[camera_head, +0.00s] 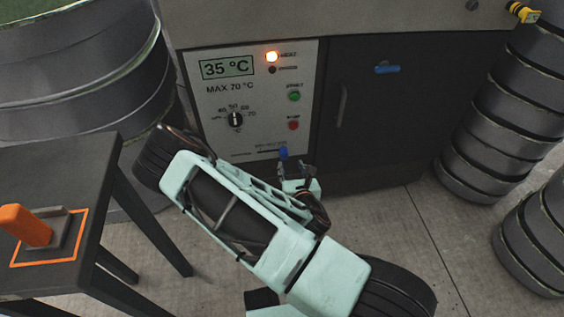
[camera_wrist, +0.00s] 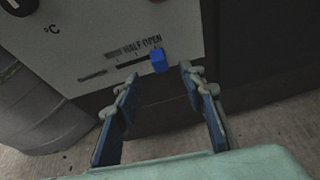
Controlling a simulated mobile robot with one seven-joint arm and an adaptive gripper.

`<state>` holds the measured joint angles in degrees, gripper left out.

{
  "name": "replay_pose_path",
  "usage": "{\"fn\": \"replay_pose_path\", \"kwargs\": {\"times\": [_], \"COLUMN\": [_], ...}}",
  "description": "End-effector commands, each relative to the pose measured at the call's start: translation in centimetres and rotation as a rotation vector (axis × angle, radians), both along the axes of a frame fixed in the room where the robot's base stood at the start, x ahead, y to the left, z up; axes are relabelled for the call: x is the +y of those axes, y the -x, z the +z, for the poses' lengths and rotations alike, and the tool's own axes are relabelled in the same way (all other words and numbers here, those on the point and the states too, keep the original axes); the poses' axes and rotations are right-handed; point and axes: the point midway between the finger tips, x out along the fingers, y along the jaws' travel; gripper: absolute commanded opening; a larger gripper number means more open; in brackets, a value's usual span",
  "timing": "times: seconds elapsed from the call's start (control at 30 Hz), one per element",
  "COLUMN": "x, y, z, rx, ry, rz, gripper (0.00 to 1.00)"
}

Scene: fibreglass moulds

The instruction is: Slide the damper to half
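The damper is a small blue slider knob (camera_head: 283,153) on a short dark slot low on the oven's light control panel. In the wrist view, the blue knob (camera_wrist: 158,60) sits at the right end of the slot, under the word OPEN. The slot runs left from it under HALF and a first word that is hard to read. My gripper (camera_head: 296,170) is just below and right of the knob in the head view. In the wrist view, my gripper (camera_wrist: 159,79) is open and empty, with the knob just beyond the fingertips, between them in the picture. No contact shows.
The panel (camera_head: 215,128) also carries a 35 °C display, a dial (camera_head: 235,120), a lit lamp, and green and red buttons. A dark door (camera_head: 395,110) is to the right. A black table (camera_head: 85,165) with an orange-handled tool is at left. Stacked round moulds (camera_head: 500,125) stand right.

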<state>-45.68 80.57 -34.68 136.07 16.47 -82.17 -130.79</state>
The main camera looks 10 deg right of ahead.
Motion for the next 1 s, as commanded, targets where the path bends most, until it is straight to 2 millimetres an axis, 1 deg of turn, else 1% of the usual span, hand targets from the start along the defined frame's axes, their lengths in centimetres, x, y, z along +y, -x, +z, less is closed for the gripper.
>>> {"fn": "replay_pose_path", "kwargs": {"times": [0.03, 0.13, 0.23, 0.37, 0.6, 0.7, 0.83, 1.0], "x": [0.1, 0.2, 0.3, 0.2, 0.2, 0.2, 0.2, 0.2], "y": [0.3, 0.4, -0.4, -2.4, -6.6, -7.9, -9.0, -9.4], "z": [-0.9, -1.3, -1.6, -2.4, -4.2, -4.8, -5.1, -5.2], "rx": [0.002, 0.001, -0.002, -0.004, -0.002, -0.001, 0.000, 0.001], "ry": [0.022, 0.042, 0.042, 0.041, 0.039, 0.040, 0.040, 0.041], "rz": [0.019, 0.038, 0.041, 0.038, 0.037, 0.037, 0.037, 0.037], "gripper": [0.38, 0.38, 0.38, 0.38, 0.38, 0.38, 0.38, 0.38]}}
